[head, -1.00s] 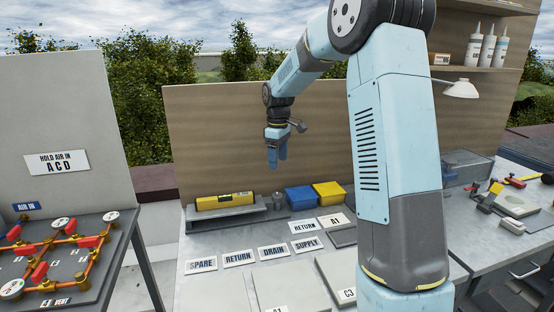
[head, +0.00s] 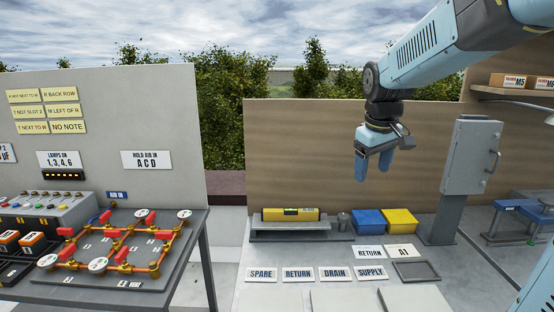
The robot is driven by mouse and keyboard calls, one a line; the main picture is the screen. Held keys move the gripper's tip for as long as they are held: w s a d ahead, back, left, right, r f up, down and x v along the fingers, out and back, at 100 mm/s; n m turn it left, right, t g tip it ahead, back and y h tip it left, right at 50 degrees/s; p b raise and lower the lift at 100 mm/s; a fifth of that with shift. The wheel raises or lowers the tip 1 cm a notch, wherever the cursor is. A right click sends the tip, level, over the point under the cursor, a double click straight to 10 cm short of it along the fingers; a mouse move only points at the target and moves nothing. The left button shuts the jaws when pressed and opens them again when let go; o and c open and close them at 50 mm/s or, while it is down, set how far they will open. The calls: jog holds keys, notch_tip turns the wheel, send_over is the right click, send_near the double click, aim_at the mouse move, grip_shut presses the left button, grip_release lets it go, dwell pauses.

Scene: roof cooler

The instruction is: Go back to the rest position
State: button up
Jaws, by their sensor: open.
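My gripper (head: 373,172) hangs at the end of my arm in the upper right of the head view, fingers pointing down. Its two blue fingers are apart with nothing between them. It is in the air in front of the wooden back panel (head: 320,150), well above the grey bench (head: 255,295). Below it stand a blue bin (head: 369,222) and a yellow bin (head: 400,221), and it touches neither.
A yellow level (head: 290,214) lies on a grey stand to the left of the bins. A grey cabinet on a post (head: 472,155) stands right of my gripper. A pipe board (head: 110,250) is at left.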

jog(key=s+f+m+t, duration=0.1)
jog(key=s+m, duration=0.4)
jog(key=s, duration=1.4)
jog(key=shift+d+t+y, duration=0.3)
jog(key=shift+d+t, duration=0.05)
jog(key=shift+t, duration=0.55)
jog(key=shift+s, duration=0.1)
jog(key=shift+c, duration=0.4)
